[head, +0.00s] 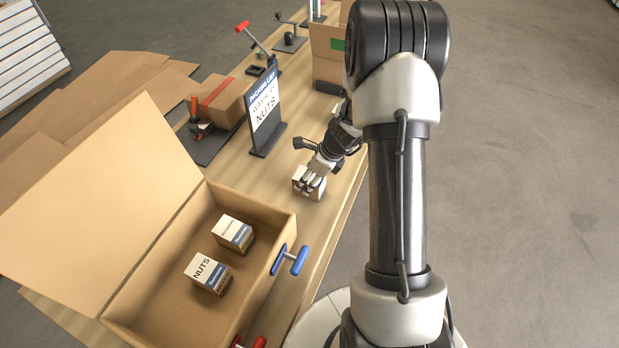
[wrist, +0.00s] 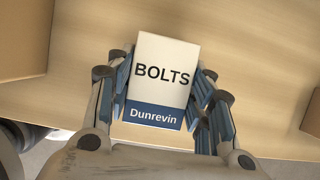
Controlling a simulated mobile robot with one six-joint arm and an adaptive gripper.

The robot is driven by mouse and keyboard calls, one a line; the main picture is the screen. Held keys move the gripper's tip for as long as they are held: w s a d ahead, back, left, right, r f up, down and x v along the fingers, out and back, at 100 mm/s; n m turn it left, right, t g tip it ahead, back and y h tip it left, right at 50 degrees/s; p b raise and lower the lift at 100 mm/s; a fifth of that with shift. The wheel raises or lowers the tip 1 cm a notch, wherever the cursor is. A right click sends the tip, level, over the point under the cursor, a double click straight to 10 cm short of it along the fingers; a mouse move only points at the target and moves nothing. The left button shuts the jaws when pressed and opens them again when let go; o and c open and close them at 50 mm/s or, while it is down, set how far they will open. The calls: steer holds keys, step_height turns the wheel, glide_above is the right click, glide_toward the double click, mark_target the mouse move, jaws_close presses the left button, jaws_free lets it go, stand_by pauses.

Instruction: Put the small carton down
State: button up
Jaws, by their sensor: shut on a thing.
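My gripper (wrist: 164,100) is shut on a small carton (wrist: 166,70) labelled "BOLTS" and "Dunrevin", white with a blue band. In the wrist view its fingers press on both sides of the carton, with the wooden table behind it. In the head view my gripper (head: 316,172) holds the carton (head: 307,186) near the table's right edge, to the right of the large open box. I cannot tell whether the carton touches the table (head: 240,170). The fingers partly hide the carton there.
The large open box (head: 262,208) holds a "NUTS" carton (head: 208,273) and another small carton (head: 233,233). A packing list sign (head: 266,112) stands behind my gripper. A taped brown box (head: 222,100) and a tape dispenser (head: 201,122) are farther left.

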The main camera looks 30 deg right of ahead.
steer(key=o, duration=1.3)
steer(key=shift+f, duration=0.1)
steer(key=p+v, duration=0.4)
steer(key=v, duration=0.8)
steer(key=s+a+r+n, duration=0.1)
steer(key=a+r+n, duration=0.5)
steer(key=r, duration=0.3)
steer(key=s+a+r+n+h, duration=0.1)
steer(key=s+a+r+n, duration=0.95)
steer(key=n, duration=0.25)
steer(key=s+r+n+t+h, duration=0.1)
steer(key=s+r+n, duration=0.2)
steer(key=s+n, duration=0.6)
steer(key=shift+s+a+r+h, duration=0.3)
steer(key=shift+s+h, duration=0.1)
steer(key=shift+s, duration=0.5)
